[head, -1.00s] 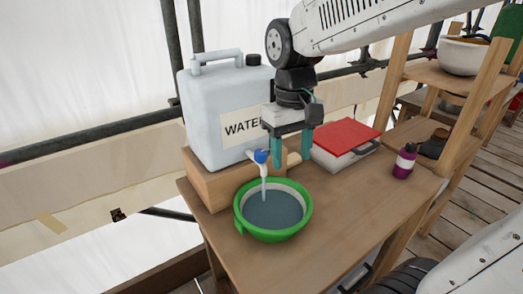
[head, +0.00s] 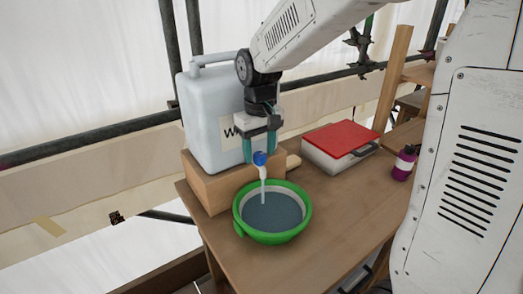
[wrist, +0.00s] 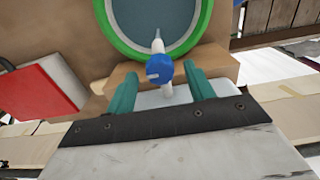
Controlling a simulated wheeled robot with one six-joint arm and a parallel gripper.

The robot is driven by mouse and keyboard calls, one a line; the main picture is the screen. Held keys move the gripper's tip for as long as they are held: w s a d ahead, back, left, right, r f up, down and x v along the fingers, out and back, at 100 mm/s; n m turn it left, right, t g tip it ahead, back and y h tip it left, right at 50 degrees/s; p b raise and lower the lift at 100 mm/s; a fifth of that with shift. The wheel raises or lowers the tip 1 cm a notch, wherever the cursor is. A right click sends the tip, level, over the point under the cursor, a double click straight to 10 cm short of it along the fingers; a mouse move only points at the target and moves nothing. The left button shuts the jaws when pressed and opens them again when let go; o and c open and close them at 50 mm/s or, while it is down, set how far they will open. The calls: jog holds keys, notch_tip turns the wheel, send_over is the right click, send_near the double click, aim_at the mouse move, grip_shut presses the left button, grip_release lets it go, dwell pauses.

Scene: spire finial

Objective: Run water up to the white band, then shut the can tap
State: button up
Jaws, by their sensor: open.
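The white water can (head: 213,115) stands on a wooden block on the bench. Its tap has a blue handle (head: 260,158), and a thin stream runs from the spout into the green bowl (head: 307,208). The bowl holds grey-blue water; a pale band (head: 246,196) shows on its inner wall above the water, though the exact gap is hard to judge. My gripper (head: 260,158) is open, its teal fingers on either side of the blue tap handle. The wrist view shows the handle (wrist: 159,68) between the two fingers, with no clear contact.
A white box with a red lid (head: 340,138) sits right of the can. A purple bottle (head: 404,163) stands near the bench's right side. Scaffold poles (head: 100,135) run behind. The bench top right of the bowl is clear.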

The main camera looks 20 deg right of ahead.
jog(key=shift+f, duration=0.4)
jog(key=c, duration=1)
jog(key=shift+o, duration=0.2)
